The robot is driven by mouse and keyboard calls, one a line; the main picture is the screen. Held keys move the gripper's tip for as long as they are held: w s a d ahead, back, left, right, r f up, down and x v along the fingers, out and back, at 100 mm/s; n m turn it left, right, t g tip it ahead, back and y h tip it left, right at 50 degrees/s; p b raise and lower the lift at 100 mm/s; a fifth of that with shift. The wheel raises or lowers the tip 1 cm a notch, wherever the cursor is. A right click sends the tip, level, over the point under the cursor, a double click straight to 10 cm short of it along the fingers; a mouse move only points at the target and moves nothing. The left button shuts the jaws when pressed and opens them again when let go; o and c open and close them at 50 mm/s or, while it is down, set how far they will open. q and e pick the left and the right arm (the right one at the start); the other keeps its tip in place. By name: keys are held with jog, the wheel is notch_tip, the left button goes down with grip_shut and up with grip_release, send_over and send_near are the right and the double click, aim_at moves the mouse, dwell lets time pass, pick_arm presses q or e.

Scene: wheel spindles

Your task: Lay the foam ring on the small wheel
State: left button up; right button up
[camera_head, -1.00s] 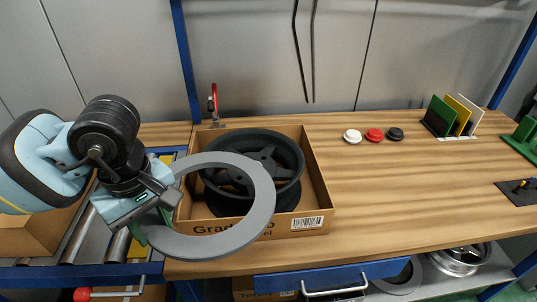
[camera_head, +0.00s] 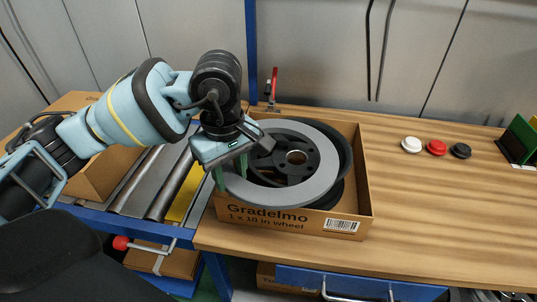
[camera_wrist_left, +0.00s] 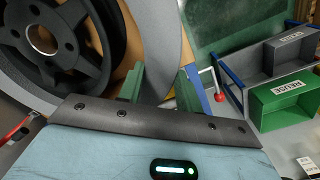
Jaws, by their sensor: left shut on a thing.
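The grey foam ring (camera_head: 268,196) is gripped at its left edge by my left gripper (camera_head: 232,174). It lies over the black spoked wheel (camera_head: 297,158) in the open cardboard box (camera_head: 290,221). The wheel's hub and spokes show through the ring's hole, and the wheel's right rim sticks out past the ring. I cannot tell whether the ring touches the wheel. In the left wrist view the ring (camera_wrist_left: 165,52) passes between the green fingers, with the wheel (camera_wrist_left: 85,62) beside it. My right gripper is out of view.
A red-handled clamp (camera_head: 272,85) stands behind the box. White (camera_head: 411,145), red (camera_head: 436,148) and black (camera_head: 461,151) round pieces sit to the right on the table (camera_head: 430,205). A roller conveyor (camera_head: 145,182) is at left. The table right of the box is mostly clear.

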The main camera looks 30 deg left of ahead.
pick_arm(q)
jog(key=w, duration=0.3)
jog(key=w+d, duration=0.1)
jog(key=w, duration=0.2)
jog(key=w+f, duration=0.1)
jog(key=w, duration=0.3)
jog(key=shift+w+d, duration=0.1)
jog(key=shift+d, duration=0.1)
jog(key=shift+w+f+p, duration=0.1)
jog(key=shift+f+p, duration=0.35)
jog(key=shift+f, duration=1.3)
jog(key=o, duration=1)
jog(key=shift+c, duration=0.2)
jog(key=shift+r, duration=6)
